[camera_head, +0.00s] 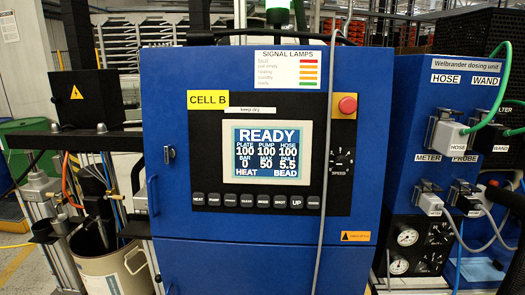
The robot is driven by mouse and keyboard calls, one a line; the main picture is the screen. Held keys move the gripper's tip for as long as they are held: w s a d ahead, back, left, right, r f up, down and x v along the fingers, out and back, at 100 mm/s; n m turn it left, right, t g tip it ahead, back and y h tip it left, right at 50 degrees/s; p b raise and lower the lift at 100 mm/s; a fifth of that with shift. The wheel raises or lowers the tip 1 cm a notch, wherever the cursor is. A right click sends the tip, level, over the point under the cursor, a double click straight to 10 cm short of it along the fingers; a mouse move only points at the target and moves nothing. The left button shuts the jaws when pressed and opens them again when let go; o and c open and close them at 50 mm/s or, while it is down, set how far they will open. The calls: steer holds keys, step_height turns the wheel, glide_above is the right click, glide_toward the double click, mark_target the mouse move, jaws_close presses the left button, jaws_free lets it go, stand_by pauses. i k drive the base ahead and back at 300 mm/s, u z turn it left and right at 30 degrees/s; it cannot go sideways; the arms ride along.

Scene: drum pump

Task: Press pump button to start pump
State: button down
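The pump button (214,200) is a small dark key, second from the left in a row under the screen, right of the heat button (198,199). The row sits on the black control panel (240,165) of a blue cabinet (180,75). The screen (265,150) reads READY, with PLATE, PUMP and HOSE at 100, BAR 0, MAX 50, and HEAT and BEAD at the bottom. My gripper is not in view. Nothing covers the pump button.
A red knob (347,105) on a yellow plate and a speed dial (341,161) are right of the screen. A grey cable (326,120) hangs down the cabinet front. Hoses and connectors (447,134) stick out at right. A beige drum (108,268) stands lower left.

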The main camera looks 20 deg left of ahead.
mark_target(214, 199)
steer(key=z, duration=0.05)
steer(key=k, duration=0.5)
steer(key=u, duration=0.95)
steer(key=i, duration=0.65)
steer(key=z, duration=0.3)
